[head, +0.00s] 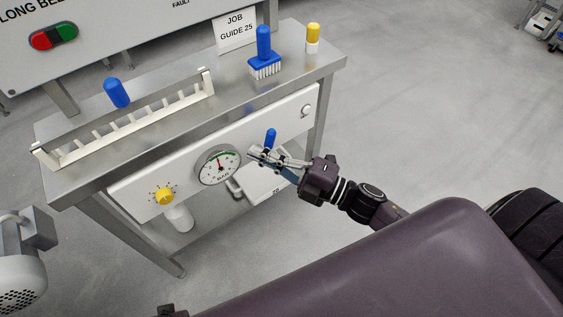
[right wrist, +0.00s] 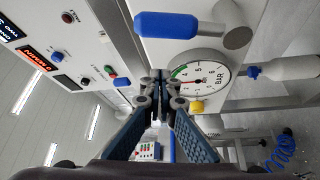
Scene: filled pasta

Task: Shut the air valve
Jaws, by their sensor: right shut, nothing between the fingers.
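The air valve has a blue lever handle (head: 271,138) on the white front panel, right of the pressure gauge (head: 218,166). The handle stands upright. In the right wrist view the blue handle (right wrist: 168,24) and its grey metal body (right wrist: 236,14) fill the top edge. My right gripper (head: 254,153) is shut and empty, with its fingertips just below and left of the handle in the head view. The wrist view shows its closed fingertips (right wrist: 160,78) apart from the handle, left of the gauge (right wrist: 207,76). The gripper hides the valve's lower part. My left gripper is not clearly visible.
A yellow knob (head: 164,195) sits left of the gauge, and a white button (head: 306,111) sits at the panel's right. A blue brush (head: 265,62), a yellow-capped bottle (head: 313,38) and a slotted rail (head: 130,121) are on the steel bench (head: 230,82). Open floor lies right.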

